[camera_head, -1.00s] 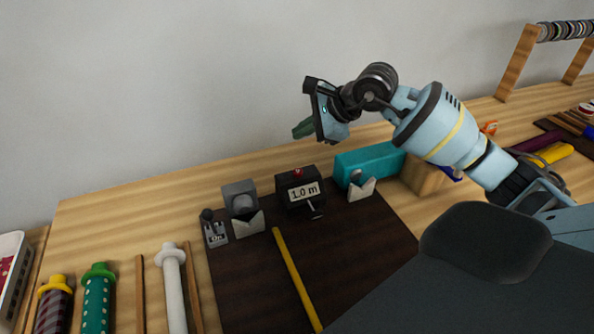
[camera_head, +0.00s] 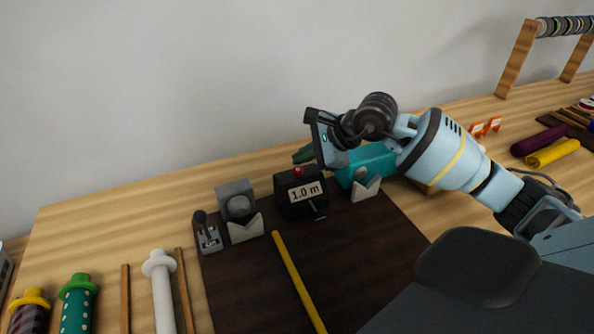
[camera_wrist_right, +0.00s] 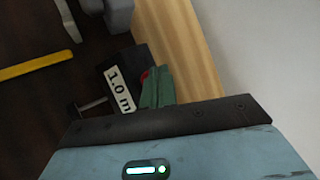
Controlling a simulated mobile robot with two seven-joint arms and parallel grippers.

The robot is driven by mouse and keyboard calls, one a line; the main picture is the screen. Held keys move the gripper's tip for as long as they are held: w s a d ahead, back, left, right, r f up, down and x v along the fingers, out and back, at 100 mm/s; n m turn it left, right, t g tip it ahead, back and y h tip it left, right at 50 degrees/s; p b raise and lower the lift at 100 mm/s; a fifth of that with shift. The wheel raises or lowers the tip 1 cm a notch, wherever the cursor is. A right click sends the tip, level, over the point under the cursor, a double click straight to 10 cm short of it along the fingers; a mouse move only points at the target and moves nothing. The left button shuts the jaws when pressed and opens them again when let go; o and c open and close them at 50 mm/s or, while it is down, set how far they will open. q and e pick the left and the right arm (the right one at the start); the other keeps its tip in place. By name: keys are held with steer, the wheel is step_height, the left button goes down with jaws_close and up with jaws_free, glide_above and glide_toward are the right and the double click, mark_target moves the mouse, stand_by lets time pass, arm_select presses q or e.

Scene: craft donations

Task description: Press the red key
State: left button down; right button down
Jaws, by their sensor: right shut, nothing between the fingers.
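The red key (camera_head: 299,171) is a small red knob on top of a black box (camera_head: 289,203) with a "1.0 m" label, at the back of the dark mat. In the wrist view the red key (camera_wrist_right: 145,75) shows only partly, beside my green fingertips. My right gripper (camera_head: 303,155) is shut and empty, its green fingers just above and behind the key in the head view. In the wrist view the right gripper (camera_wrist_right: 157,87) overlaps the top of the box (camera_wrist_right: 118,77). I cannot tell whether it touches the key. My left gripper is not in view.
A grey holder (camera_head: 237,202) and a small lever unit (camera_head: 207,236) stand left of the box. A teal block (camera_head: 365,163) and a grey clamp (camera_head: 365,188) stand right of it. A yellow rod (camera_head: 298,280) lies on the dark mat (camera_head: 355,250). Rolls stand at front left.

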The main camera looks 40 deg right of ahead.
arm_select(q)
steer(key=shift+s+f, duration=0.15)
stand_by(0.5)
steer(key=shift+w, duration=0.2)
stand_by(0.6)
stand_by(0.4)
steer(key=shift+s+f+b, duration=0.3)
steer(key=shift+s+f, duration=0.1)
arm_select(e)
steer(key=shift+f, duration=0.4)
steer(key=shift+f, duration=0.2)
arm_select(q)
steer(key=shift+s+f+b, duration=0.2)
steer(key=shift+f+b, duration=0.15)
arm_select(e)
steer(key=shift+f, duration=0.3)
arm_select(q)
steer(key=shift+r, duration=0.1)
arm_select(e)
steer(key=shift+r, duration=0.1)
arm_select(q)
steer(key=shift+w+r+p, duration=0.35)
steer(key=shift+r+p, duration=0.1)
arm_select(e)
steer(key=shift+r, duration=0.8)
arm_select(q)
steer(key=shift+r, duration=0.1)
arm_select(e)
steer(key=shift+r, duration=0.15)
